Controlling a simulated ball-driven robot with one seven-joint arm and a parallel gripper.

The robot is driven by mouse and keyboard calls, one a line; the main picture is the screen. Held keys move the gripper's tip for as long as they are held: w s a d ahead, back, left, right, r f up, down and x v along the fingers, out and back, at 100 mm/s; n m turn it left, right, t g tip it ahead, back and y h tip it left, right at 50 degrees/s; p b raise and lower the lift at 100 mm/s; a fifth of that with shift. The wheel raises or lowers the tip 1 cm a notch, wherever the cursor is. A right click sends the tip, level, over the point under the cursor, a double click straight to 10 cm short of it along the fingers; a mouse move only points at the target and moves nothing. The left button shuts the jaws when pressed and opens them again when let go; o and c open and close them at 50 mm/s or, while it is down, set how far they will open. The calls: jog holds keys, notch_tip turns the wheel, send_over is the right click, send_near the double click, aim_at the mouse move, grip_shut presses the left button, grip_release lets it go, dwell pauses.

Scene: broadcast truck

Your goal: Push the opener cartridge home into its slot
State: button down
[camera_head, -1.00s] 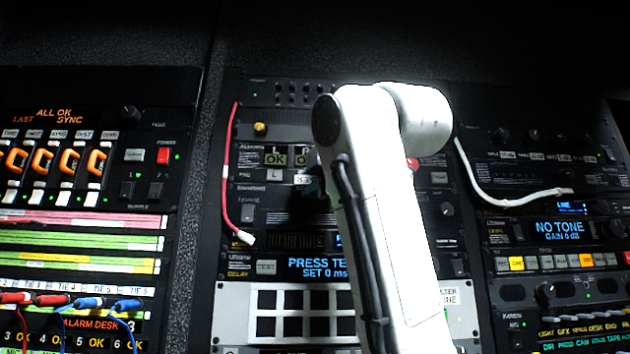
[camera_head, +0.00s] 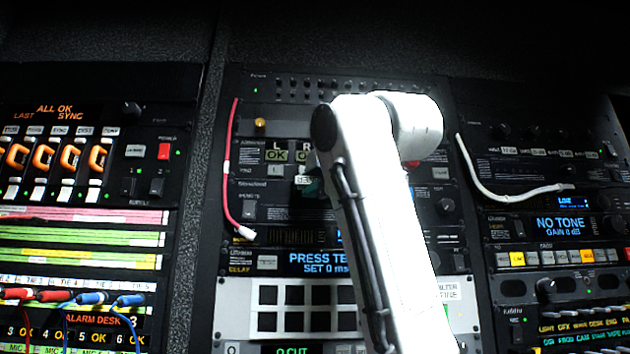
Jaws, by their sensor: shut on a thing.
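My white arm (camera_head: 375,215) rises across the middle rack and hides much of it. My gripper is hidden behind the arm, so its fingers and what they hold do not show. A small dark green piece (camera_head: 312,188) shows at the arm's left edge, below the lit L and R OK indicators (camera_head: 290,156). I cannot tell whether it is the opener cartridge or part of the gripper. A dark recessed area (camera_head: 295,212) lies around and below it; I cannot make out the slot itself.
A red cable (camera_head: 228,175) hangs left of the dark area, and a white cable (camera_head: 490,185) hangs on the right rack. A blue-lit display (camera_head: 318,263) and a white panel of black squares (camera_head: 235,300) lie below. Patch leads (camera_head: 90,300) stick out at lower left.

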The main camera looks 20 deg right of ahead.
jog(key=shift+w+d, duration=0.2)
jog(key=shift+w, duration=0.45)
jog(key=c, duration=0.9)
grip_release()
jog(key=shift+s, duration=0.1)
jog(key=s+b, duration=0.1)
jog(key=s, duration=0.2)
jog(key=s+b, duration=0.2)
jog(key=s, duration=0.2)
jog(key=s+d+b, duration=0.1)
jog(key=s, duration=0.2)
jog(key=shift+s+b, duration=0.3)
